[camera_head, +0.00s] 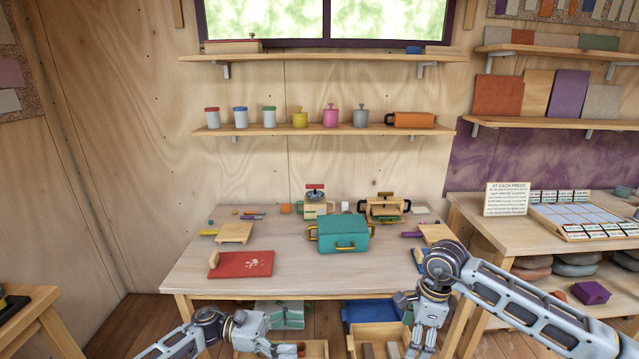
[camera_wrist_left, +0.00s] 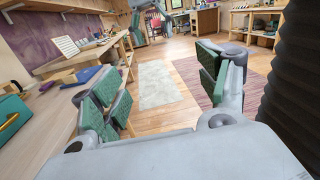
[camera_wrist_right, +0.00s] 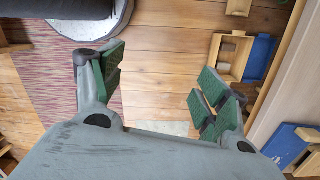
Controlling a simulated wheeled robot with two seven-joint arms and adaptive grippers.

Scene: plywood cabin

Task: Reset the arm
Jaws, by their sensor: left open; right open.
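My left gripper (camera_wrist_left: 162,90) is open and empty, its green-padded fingers spread wide in the left wrist view. In the head view it is low in front of the workbench (camera_head: 310,283), at the bottom edge (camera_head: 290,349). My right gripper (camera_wrist_right: 160,88) is open and empty over the wooden floor in the right wrist view. In the head view my right arm reaches in from the right, bends near the bench's front right corner and hangs down. Its fingertips are not clearly seen there.
A teal case (camera_head: 342,234) and a red board (camera_head: 240,264) lie on the bench. Open wooden boxes and a blue bin (camera_head: 372,311) stand below it, close to both hands. A side table (camera_head: 470,207) is at right. The floor (camera_wrist_right: 155,80) under my right gripper is clear.

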